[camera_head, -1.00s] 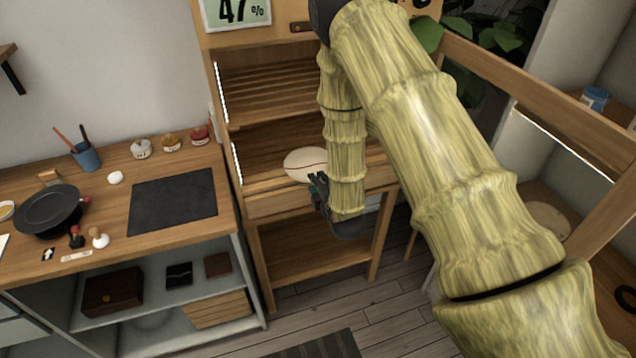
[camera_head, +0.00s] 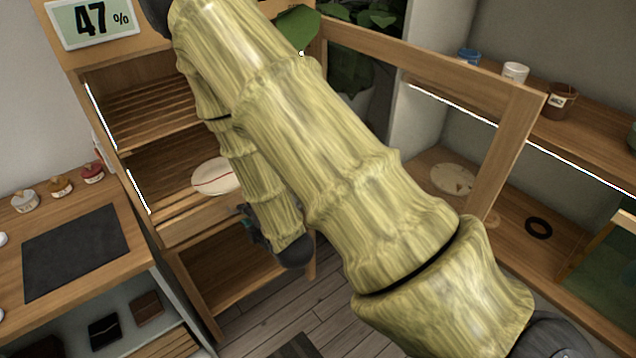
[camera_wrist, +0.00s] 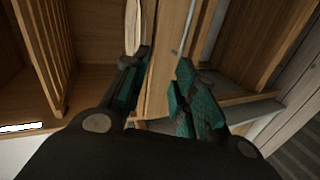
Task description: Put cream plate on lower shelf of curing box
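The cream plate (camera_head: 217,177) with a red seam lies on the lower shelf of the curing box (camera_head: 165,230), near its front. Part of the plate is hidden behind my arm. My gripper (camera_head: 250,222) is just in front of the box, below and right of the plate.
The slatted upper shelf (camera_head: 150,105) is empty. A display (camera_head: 92,20) reading 47% is above it. The open wooden-framed door (camera_head: 420,62) extends right. A counter with a dark mat (camera_head: 75,250) and small jars stands left. Shelving with jars (camera_head: 515,72) and a black ring (camera_head: 538,228) is right.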

